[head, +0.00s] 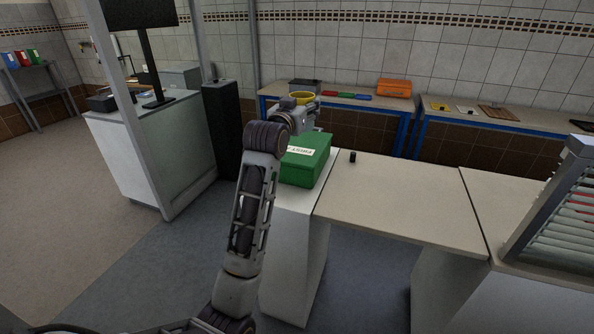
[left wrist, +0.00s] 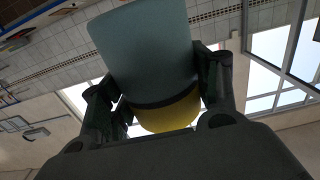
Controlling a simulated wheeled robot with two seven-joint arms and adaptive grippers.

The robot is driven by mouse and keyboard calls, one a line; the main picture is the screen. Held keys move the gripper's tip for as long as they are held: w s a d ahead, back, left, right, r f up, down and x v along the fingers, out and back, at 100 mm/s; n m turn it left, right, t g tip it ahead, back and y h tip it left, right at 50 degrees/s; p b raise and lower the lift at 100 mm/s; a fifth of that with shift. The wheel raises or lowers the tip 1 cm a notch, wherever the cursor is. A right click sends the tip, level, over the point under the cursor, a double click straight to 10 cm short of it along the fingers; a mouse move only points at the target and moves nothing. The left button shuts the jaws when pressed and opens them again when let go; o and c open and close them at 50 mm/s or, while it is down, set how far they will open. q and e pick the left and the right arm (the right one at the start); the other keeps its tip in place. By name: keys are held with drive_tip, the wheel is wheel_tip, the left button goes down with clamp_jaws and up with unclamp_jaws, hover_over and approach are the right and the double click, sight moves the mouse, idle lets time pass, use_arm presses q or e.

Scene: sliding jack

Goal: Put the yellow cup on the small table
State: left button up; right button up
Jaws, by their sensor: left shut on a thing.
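The yellow cup (head: 302,96) shows as a yellow rim at the end of my left arm, above the green box. My left gripper (head: 306,113) is shut on it. In the left wrist view the two fingers of my left gripper (left wrist: 165,100) stand on either side of the held cup, which shows a grey-blue face and a yellow part (left wrist: 168,117). The gripper hides part of the cup. A light tabletop (head: 400,200) stands to the right of the green box; I cannot tell which surface is the small table. My right gripper is not in view.
A green box (head: 307,160) stands on a white counter (head: 293,235) below my gripper. A small black object (head: 352,157) stands on the light tabletop, otherwise clear. Blue-legged tables (head: 342,106) with an orange box (head: 394,88) line the wall. A slatted rack (head: 560,215) is right.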

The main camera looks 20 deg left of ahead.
use_arm(q)
drive_tip(key=w+f, duration=0.1)
drive_tip(key=f, duration=0.2)
drive_tip(key=w+f, duration=0.1)
drive_tip(key=f, duration=0.3)
drive_tip(key=w+f, duration=0.1)
drive_tip(key=f, duration=0.2)
drive_tip(key=shift+f, duration=0.45)
wheel_tip(320, 180, down, 14)
drive_tip(key=shift+f, duration=0.1)
idle(0.4)
